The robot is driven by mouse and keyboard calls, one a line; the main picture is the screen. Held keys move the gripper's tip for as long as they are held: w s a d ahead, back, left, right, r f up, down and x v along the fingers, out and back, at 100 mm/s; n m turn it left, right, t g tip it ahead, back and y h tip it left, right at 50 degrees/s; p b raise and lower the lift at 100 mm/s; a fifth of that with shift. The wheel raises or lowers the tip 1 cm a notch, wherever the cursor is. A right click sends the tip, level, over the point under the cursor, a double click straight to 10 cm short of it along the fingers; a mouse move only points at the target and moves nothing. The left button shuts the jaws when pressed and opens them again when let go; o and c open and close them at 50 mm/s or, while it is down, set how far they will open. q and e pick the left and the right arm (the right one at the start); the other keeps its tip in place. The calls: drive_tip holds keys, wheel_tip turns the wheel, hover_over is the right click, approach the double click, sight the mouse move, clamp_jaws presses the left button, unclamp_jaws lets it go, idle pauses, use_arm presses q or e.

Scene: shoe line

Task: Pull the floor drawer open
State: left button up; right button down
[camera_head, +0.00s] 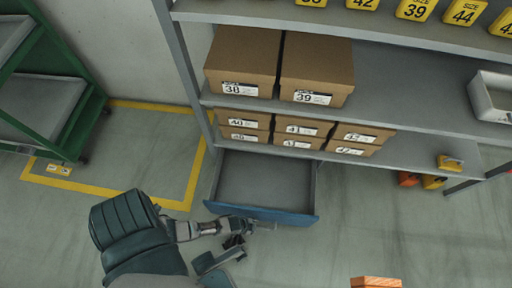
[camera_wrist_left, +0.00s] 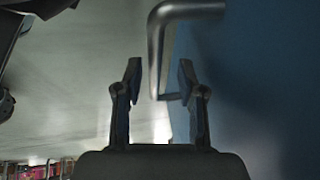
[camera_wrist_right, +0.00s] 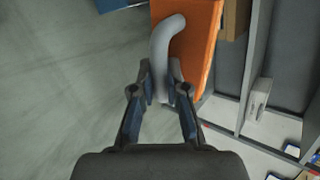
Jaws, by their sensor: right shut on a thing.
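The floor drawer (camera_head: 262,180) stands pulled out below the shelf, with its empty grey inside visible and its blue front (camera_head: 258,211) facing me. My left gripper (camera_head: 240,238) is low at the drawer front. In the left wrist view its fingers (camera_wrist_left: 160,85) are apart, with the bent grey metal handle (camera_wrist_left: 157,50) reaching between them; contact is unclear. The blue front (camera_wrist_left: 250,70) fills the right side there. My right gripper (camera_wrist_right: 160,80) is shut on a curved grey handle (camera_wrist_right: 160,45) at an orange object (camera_wrist_right: 195,45). The orange object (camera_head: 376,282) also shows at the head view's bottom edge.
The shelf (camera_head: 400,95) above the drawer holds several brown shoe boxes (camera_head: 318,68) and a grey bin (camera_head: 492,98). A green rack (camera_head: 62,100) stands at the left. Yellow floor tape (camera_head: 100,193) marks an area left of the drawer.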

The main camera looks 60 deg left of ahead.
drive_tip(key=shift+d, duration=0.2)
use_arm(q)
drive_tip(key=v, duration=1.1)
drive_tip(key=shift+s+r, duration=0.15)
drive_tip(key=shift+r, duration=0.15)
use_arm(e)
drive_tip(key=shift+d, duration=0.1)
